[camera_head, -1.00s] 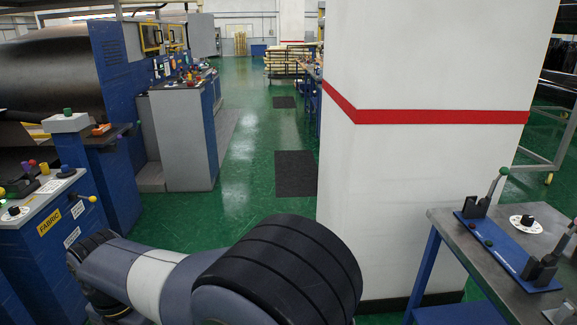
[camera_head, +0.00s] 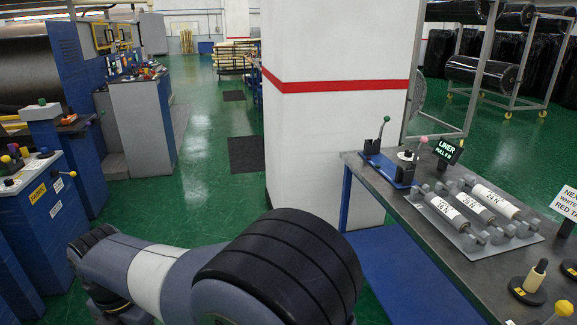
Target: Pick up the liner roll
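No roll in view can be told for certain as the liner roll. A dark sign (camera_head: 447,151) with "LINER" on it stands at the back of the grey workbench (camera_head: 440,243) at the right. Black-wrapped rolls lie on a wheeled rack behind the bench; one wrapped roll (camera_head: 484,72) lies across its lower part. Three small white rollers with "N" labels, one of them the front-left roller (camera_head: 447,210), lie on a plate on the bench. My arm's links fill the bottom centre. My gripper is out of view.
A white pillar (camera_head: 335,105) with a red band stands just left of the bench. A lever fixture (camera_head: 388,170) and a wooden peg (camera_head: 536,276) stand on the bench. Blue machine cabinets (camera_head: 45,215) line the left. Green floor (camera_head: 200,185) is open between.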

